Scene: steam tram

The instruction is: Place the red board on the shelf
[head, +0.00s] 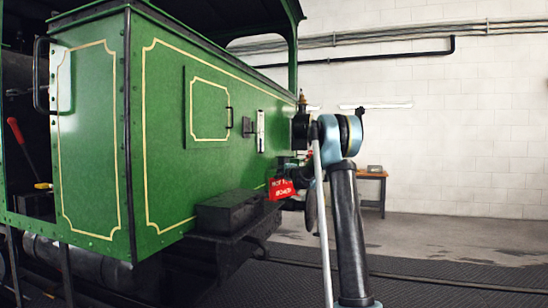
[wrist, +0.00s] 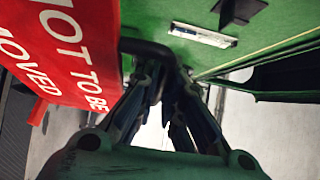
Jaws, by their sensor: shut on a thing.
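The red board (head: 282,188), with white lettering, is beside the tram's green side in the head view. It fills the left of the wrist view (wrist: 75,50), where part of its text reads "NOT TO BE" and "MOVED". My gripper (wrist: 160,62) is shut on a dark bar at the board's right edge, which seems to be part of the board. In the head view my arm largely hides the gripper. I cannot tell for certain which thing is the shelf; a small wooden-topped table (head: 371,174) stands by the back wall with a small object on it.
The green tram body (head: 165,150) fills the left, with a door handle (head: 229,117) and a white plate (head: 260,131) on its side. A black box (head: 228,211) sits on its dark ledge, close to the board. The grey floor (head: 430,235) at right is open.

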